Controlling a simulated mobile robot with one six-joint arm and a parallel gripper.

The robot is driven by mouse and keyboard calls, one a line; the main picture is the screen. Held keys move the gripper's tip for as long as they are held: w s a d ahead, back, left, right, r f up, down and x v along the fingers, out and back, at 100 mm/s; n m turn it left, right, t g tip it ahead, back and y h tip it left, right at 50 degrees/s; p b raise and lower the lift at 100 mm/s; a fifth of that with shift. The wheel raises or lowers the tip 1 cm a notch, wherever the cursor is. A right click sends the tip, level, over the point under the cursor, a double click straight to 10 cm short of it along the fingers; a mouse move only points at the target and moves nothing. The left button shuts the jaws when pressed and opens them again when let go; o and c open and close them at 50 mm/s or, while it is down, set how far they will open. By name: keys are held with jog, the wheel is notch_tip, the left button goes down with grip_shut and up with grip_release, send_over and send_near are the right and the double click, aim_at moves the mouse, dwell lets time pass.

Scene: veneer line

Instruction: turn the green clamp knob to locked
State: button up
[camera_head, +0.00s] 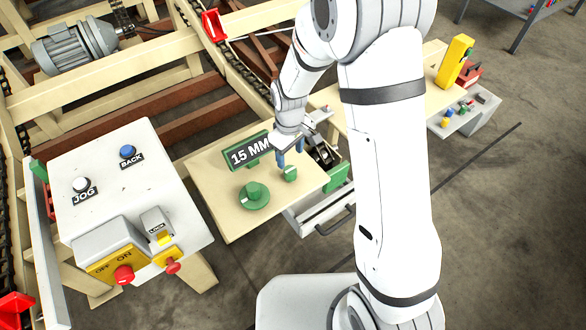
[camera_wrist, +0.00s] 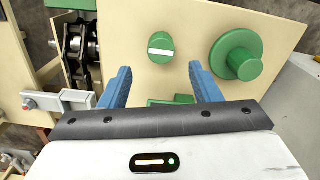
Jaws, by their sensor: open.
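A small round green knob (camera_wrist: 160,47) with a white bar across its face stands on the cream panel (camera_wrist: 120,20) in the wrist view; the bar lies about level in that picture. A larger green knob (camera_wrist: 237,58) with a wide flange is to its right. In the head view the small knob (camera_head: 290,174) is just below my gripper (camera_head: 290,156), and the flanged knob (camera_head: 254,195) is to the left. No label tells which is the clamp knob. My gripper's blue fingers (camera_wrist: 160,74) are open and empty, spread on either side below the small knob, apart from it.
A green "15 MM" sign (camera_head: 250,151) stands close to my gripper's left. A dark roller and chain mechanism (camera_wrist: 80,50) and a metal bracket (camera_wrist: 60,101) are near my left finger. A control box (camera_head: 125,195) with buttons is at left.

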aim_at(290, 169)
notch_tip(290, 169, down, 8)
jog(key=shift+r+b, duration=0.15)
jog(key=shift+b, duration=0.15)
jog(key=shift+c, duration=0.4)
